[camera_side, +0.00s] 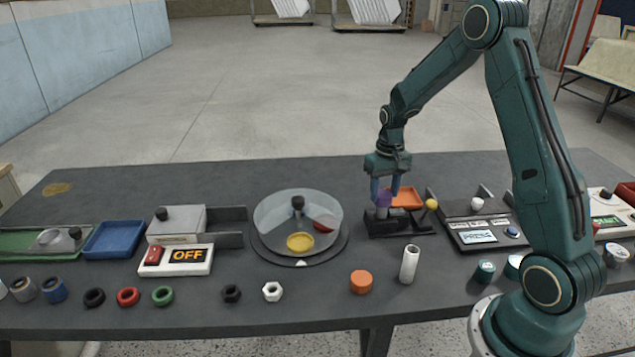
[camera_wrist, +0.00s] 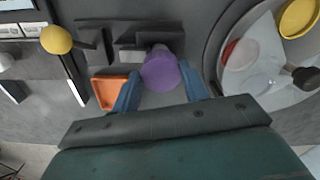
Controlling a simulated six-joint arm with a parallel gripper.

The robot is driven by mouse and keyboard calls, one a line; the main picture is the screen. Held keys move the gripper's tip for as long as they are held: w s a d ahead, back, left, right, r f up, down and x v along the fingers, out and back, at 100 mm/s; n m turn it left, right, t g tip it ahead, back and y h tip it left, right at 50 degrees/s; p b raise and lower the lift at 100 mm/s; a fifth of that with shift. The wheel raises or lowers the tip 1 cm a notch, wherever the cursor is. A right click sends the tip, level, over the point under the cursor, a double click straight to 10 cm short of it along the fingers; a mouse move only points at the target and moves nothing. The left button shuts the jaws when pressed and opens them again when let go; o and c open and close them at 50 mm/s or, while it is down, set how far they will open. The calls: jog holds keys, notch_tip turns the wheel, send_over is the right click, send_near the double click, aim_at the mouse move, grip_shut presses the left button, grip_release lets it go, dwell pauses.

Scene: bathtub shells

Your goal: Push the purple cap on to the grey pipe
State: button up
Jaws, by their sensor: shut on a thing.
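The purple cap (camera_side: 384,200) is between the blue fingers of my gripper (camera_side: 383,190), which is shut on it. In the wrist view, the cap (camera_wrist: 163,73) shows as a purple disc between the fingertips (camera_wrist: 160,84). The grey pipe (camera_side: 382,213) stands just below the cap in a black fixture (camera_side: 400,228). In the wrist view only a bit of the pipe (camera_wrist: 158,50) shows past the cap's edge. The cap is in line with the pipe and looks to be at its top end; I cannot tell how far it is on.
A yellow-knobbed lever (camera_side: 431,204) stands right of the pipe. An orange tray (camera_side: 408,196) lies just behind. A round clear-walled turntable (camera_side: 270,215) is to the left. An orange cap (camera_side: 361,282) and a white tube (camera_side: 409,264) stand in front.

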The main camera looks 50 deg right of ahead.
dwell(0.3)
jog(key=o, duration=1.5)
jog(key=shift+r, duration=0.15)
jog(key=shift+r, duration=3.35)
